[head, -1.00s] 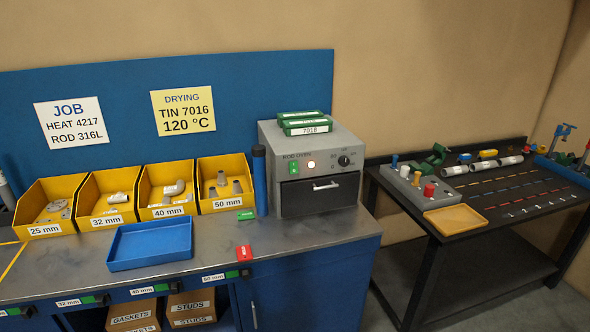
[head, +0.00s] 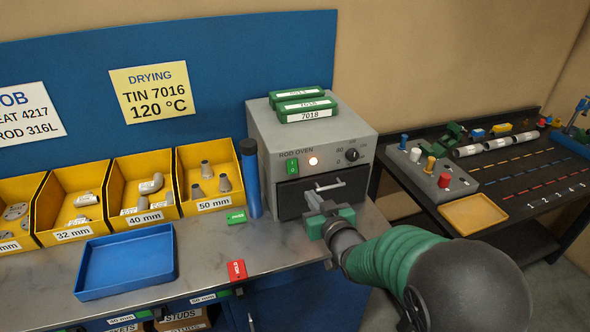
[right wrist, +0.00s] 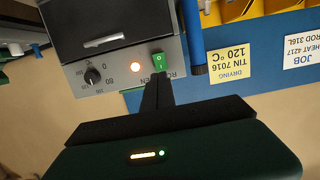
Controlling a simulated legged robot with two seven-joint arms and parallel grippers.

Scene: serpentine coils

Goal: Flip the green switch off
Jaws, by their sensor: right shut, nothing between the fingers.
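The green switch (head: 292,168) is on the front panel of the grey rod oven (head: 262,140), left of a glowing indicator light (head: 313,161). The upside-down right wrist view also shows the switch (right wrist: 159,62) and the lit lamp (right wrist: 135,67). Which way the switch is tilted is hard to tell. My right gripper (head: 317,198) is shut and empty, in front of the oven's drawer handle and below the switch in the head view. In the right wrist view its fingertips (right wrist: 157,80) appear close to the switch; contact cannot be told. My left gripper is not in view.
A dial (head: 352,155) sits right of the lamp, and the door handle (head: 330,185) sticks out below. A blue cylinder (head: 250,180) stands left of the oven. Green boxes (head: 305,108) lie on top. A blue tray (head: 125,262) and yellow bins are to the left.

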